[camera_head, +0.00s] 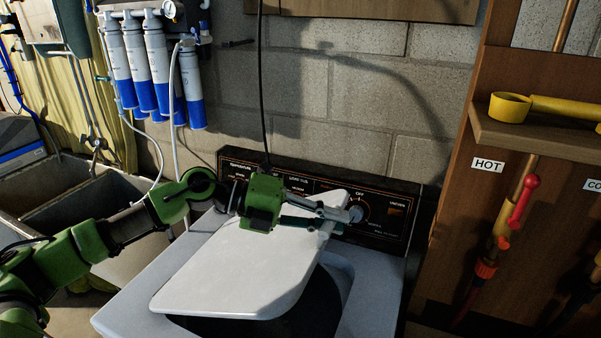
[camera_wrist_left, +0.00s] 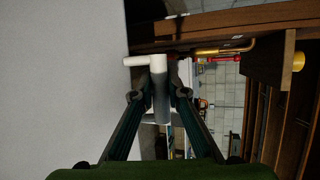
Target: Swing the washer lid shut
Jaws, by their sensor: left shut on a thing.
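The washer lid (camera_head: 235,262) is a flat white panel tilted up over the washer top (camera_head: 140,315). The dark tub opening (camera_head: 325,300) shows below and to the right of it. My left gripper (camera_head: 335,219) reaches across the lid's upper part to its right edge, in front of the control panel. In the left wrist view its fingers (camera_wrist_left: 159,94) are shut on a white bar-like handle (camera_wrist_left: 158,72), with a short arm toward the lid. The lid's grey face (camera_wrist_left: 60,80) fills the left of that view. My right gripper is not in view.
The black control panel (camera_head: 397,211) with a dial stands behind the lid. A wooden cabinet (camera_head: 445,240) with pipes and a HOT label is close on the right. A grey sink (camera_head: 85,195) and blue-white filter cylinders (camera_head: 157,75) are on the left.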

